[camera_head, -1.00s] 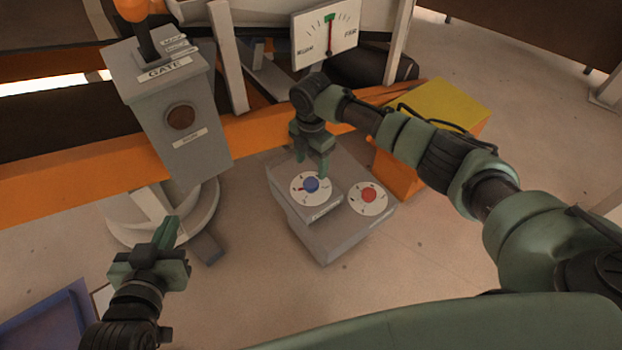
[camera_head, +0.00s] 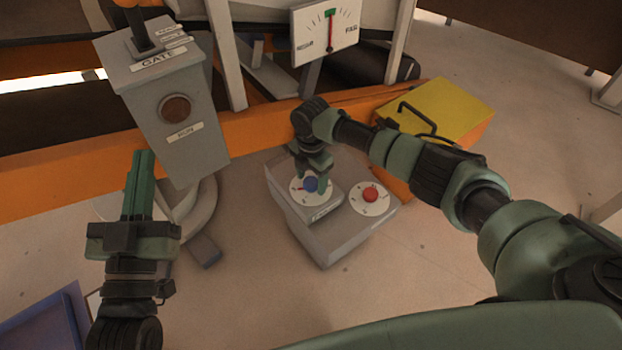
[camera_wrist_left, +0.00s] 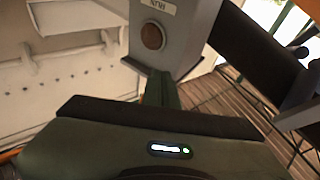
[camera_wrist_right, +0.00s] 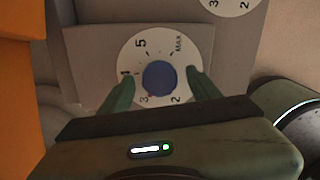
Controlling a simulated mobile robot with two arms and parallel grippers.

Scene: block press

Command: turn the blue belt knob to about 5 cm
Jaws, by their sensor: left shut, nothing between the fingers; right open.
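The blue belt knob (camera_head: 311,184) sits on a white dial on the grey pedestal (camera_head: 330,240). In the right wrist view the blue knob (camera_wrist_right: 160,77) shows on its dial (camera_wrist_right: 140,52), with the marks 2, 3, 4, 5 and MAX readable around it. My right gripper (camera_head: 311,178) is open over the dial, with one finger on each side of the knob; I cannot tell whether they touch it. My left gripper (camera_head: 143,165) is shut and empty, in front of the gate box. Its closed fingers (camera_wrist_left: 160,88) show in the left wrist view.
A red knob (camera_head: 370,194) on a second dial is just right of the blue one. The grey gate box (camera_head: 178,130) stands behind my left gripper. A gauge (camera_head: 326,32) stands at the back.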

